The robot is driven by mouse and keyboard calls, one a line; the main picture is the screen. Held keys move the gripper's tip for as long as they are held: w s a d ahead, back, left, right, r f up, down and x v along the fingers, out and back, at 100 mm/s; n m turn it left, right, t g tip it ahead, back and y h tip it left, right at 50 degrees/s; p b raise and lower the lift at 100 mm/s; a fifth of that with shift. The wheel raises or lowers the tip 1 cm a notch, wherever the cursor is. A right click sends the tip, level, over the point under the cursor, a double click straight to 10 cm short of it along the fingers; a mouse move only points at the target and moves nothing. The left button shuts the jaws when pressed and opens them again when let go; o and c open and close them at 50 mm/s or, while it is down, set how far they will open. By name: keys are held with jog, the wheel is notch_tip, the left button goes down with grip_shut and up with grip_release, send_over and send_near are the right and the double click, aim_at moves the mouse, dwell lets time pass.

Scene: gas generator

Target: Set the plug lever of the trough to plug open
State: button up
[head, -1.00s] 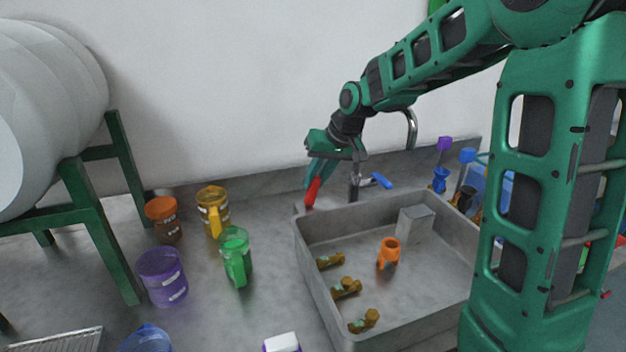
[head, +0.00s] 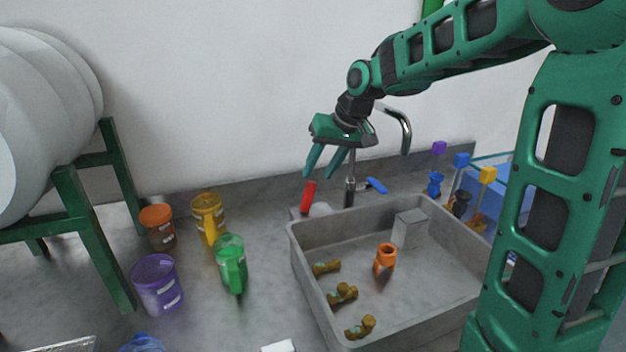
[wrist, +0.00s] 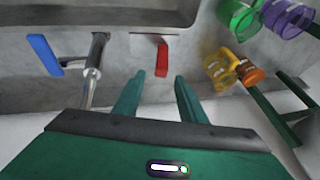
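The trough (head: 395,330) is a grey sink on the counter, with a faucet behind it. A red lever (head: 308,196) stands near upright at its back left corner; it also shows in the wrist view (wrist: 162,60). A blue lever (head: 376,186) sits right of the faucet base and shows at the left of the wrist view (wrist: 44,55). Which lever is the plug lever I cannot tell. My gripper (head: 320,176) is open and empty just above the red lever, apart from it. In the wrist view its two fingers (wrist: 155,84) point toward the red lever with a gap between them.
The faucet (head: 350,190) rises right of my gripper. Orange (head: 157,228), yellow (head: 208,218), green (head: 231,262) and purple (head: 157,283) mugs stand left of the trough. An orange piece (head: 385,260) and several brown pieces lie inside it. The wall is close behind.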

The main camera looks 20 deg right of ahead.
jog(key=shift+s+d+r, duration=0.15)
jog(key=shift+s+r, duration=0.05)
jog(key=shift+r, duration=0.35)
